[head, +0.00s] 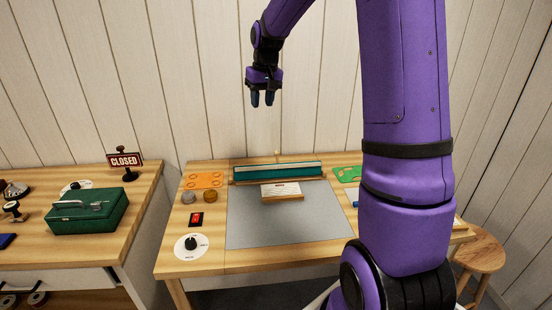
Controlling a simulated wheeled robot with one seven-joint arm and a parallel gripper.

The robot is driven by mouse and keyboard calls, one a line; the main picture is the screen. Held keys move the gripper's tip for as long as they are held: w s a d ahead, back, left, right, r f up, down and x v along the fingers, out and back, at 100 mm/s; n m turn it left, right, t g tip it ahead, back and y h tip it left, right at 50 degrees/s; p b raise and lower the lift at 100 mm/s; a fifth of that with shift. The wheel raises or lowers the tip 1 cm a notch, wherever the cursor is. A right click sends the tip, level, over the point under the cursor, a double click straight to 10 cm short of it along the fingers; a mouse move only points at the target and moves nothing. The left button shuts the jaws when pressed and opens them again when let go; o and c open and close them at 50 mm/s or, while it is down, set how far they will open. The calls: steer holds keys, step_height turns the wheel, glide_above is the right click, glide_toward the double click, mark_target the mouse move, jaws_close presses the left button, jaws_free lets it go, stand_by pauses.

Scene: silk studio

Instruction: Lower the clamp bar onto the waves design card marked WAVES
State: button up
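A long teal bar with pale wooden edging (278,171) lies across the back of the grey work mat. I take it for the clamp bar; a small upright peg shows behind it. An orange card with ring marks (205,180) lies left of the mat, and a green card (346,174) lies at right. A white-and-blue card (351,196) is partly hidden behind my arm; I cannot read WAVES on any card. My gripper (262,100) hangs high above and behind the table, fingers down, apart and empty.
A wooden block with a white label (282,192) stands before the bar. Left are two knobs (210,197), a red switch (197,219) and a white dial (190,246). A green box (87,211) sits on the left bench. The grey mat's front (285,225) is clear.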

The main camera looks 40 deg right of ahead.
steer(key=m+y, duration=0.1)
glide_above(278, 165)
steer(key=a, duration=0.2)
step_height(278, 165, down, 10)
steer(key=w+d+f+m+y, duration=0.1)
steer(key=w+d+f, duration=0.2)
steer(key=d+f, duration=0.45)
steer(key=shift+g, duration=0.3)
steer(key=x, duration=0.8)
steer(key=a+x, duration=0.1)
steer(key=x, duration=0.3)
steer(key=shift+s, duration=0.15)
steer(key=shift+a, duration=0.1)
jaws_close()
